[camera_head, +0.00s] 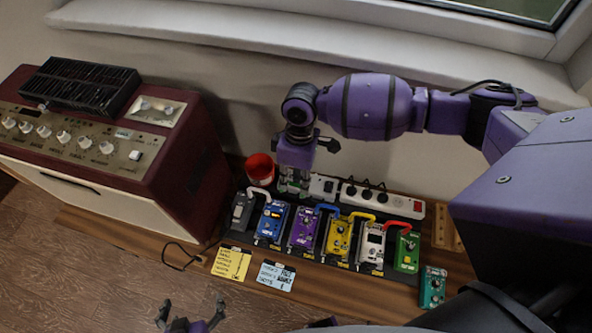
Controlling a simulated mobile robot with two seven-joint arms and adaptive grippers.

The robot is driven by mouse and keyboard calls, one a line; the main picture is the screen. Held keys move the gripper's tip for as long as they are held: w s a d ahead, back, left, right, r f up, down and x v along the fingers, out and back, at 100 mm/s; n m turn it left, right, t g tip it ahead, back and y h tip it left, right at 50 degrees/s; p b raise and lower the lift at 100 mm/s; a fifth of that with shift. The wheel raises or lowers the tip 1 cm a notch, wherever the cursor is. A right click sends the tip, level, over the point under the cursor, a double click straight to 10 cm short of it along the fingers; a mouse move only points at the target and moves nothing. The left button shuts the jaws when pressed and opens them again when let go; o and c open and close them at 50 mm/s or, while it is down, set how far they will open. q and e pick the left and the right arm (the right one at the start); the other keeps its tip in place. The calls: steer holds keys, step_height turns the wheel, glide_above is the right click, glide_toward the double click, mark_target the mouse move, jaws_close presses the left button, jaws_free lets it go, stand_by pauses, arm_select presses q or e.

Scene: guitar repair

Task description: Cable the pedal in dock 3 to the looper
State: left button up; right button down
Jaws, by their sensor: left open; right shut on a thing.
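A row of pedals stands on a dark board (232,234): a grey one (242,211), a blue one (272,223), a purple one (304,230), a yellow one (339,240), a white one (371,245) and a green one (407,251). I cannot read which is the looper or dock 3. White (260,193), blue (328,208), yellow (362,216) and red (404,226) short cables arch between neighbouring pedals. My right gripper (292,187) is shut on a small greenish thing, mostly hidden, above the gap between blue and purple pedals. My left gripper (190,311) is open and empty at the bottom.
A red cup (260,169) and a white power strip (385,201) stand behind the pedals. A maroon amplifier (182,150) stands at left. A teal pedal (432,287) sits at front right. Yellow (231,263) and pale blue (276,277) cards lie in front. A window ledge (300,45) runs behind.

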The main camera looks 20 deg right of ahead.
steer(key=shift+f, duration=0.25)
arm_select(q)
steer(key=f+b, duration=0.1)
steer(key=s+f+b, duration=0.1)
steer(key=a+f+b, duration=0.1)
steer(key=shift+s+a+f, duration=0.1)
steer(key=shift+s+f, duration=0.2)
steer(key=shift+s, duration=0.1)
arm_select(e)
steer(key=w+x, duration=0.1)
steer(key=x, duration=0.5)
steer(key=shift+d, duration=0.35)
arm_select(q)
steer(key=shift+s+f, duration=0.2)
steer(key=shift+r, duration=0.25)
steer(key=shift+w+r, duration=0.25)
steer(key=shift+r, duration=0.1)
arm_select(e)
steer(key=shift+s, duration=0.15)
arm_select(q)
steer(key=shift+w+r+p, duration=0.3)
steer(key=shift+w, duration=0.05)
arm_select(e)
steer(key=shift+a, duration=0.1)
